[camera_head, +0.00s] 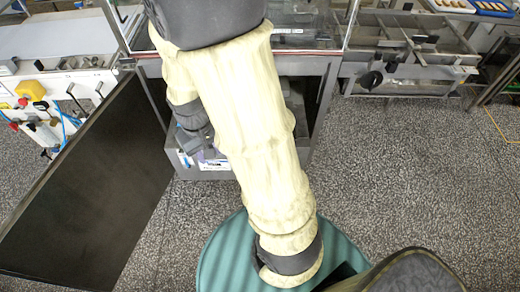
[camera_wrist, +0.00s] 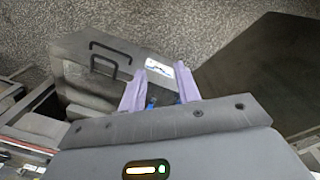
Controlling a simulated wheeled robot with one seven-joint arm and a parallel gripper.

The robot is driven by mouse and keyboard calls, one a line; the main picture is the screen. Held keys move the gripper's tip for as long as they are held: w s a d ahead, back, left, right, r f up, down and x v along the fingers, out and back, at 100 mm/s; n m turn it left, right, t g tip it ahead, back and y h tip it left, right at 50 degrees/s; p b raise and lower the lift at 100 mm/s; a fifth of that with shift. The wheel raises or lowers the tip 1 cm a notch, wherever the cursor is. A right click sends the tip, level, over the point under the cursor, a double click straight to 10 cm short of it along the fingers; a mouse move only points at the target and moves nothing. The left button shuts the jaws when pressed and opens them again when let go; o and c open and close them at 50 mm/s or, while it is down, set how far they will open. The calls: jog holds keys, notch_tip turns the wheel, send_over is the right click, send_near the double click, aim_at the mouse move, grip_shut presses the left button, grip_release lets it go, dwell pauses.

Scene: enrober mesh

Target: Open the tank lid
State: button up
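A grey panel, which looks like the tank lid (camera_wrist: 75,75), lies at the left of the wrist view. A black bar handle (camera_wrist: 112,52) stands on it. A white label (camera_wrist: 157,69) shows just beyond the fingertips. My gripper (camera_wrist: 161,76) has two purple fingers spread apart with nothing held between them. The handle is to the left of the fingers and apart from them. In the head view the grey tank housing (camera_head: 205,172) shows low under the machine. My arm hides much of it, and the lid's handle cannot be made out there.
A large dark door panel (camera_head: 90,190) stands open on the left; it also shows at the right of the wrist view (camera_wrist: 265,65). A control box with a yellow button (camera_head: 30,89) is at far left. A metal conveyor section (camera_head: 420,68) is at right. Speckled floor in front is clear.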

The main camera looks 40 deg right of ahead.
jog(key=w+d+f+n+g+h+b, duration=0.1)
jog(key=w+d+f+g+h+b, duration=0.1)
jog(key=w+f+h, duration=0.2)
jog(key=w+d+f+n+g+h+b, duration=0.1)
jog(key=w+f+h, duration=0.4)
jog(key=f+h, duration=0.5)
notch_tip(320, 180, down, 6)
jog(key=shift+d+r+n+g+b, duration=0.25)
jog(key=shift+d+g+b, duration=0.35)
jog(key=shift+g, duration=0.3)
jog(key=shift+s+d, duration=0.1)
jog(key=p+x, duration=0.3)
jog(key=x, duration=1.4)
jog(key=shift+d+p, duration=0.15)
jog(key=shift+p, duration=0.25)
jog(key=shift+c, duration=0.2)
jog(key=shift+s, duration=0.1)
grip_shut()
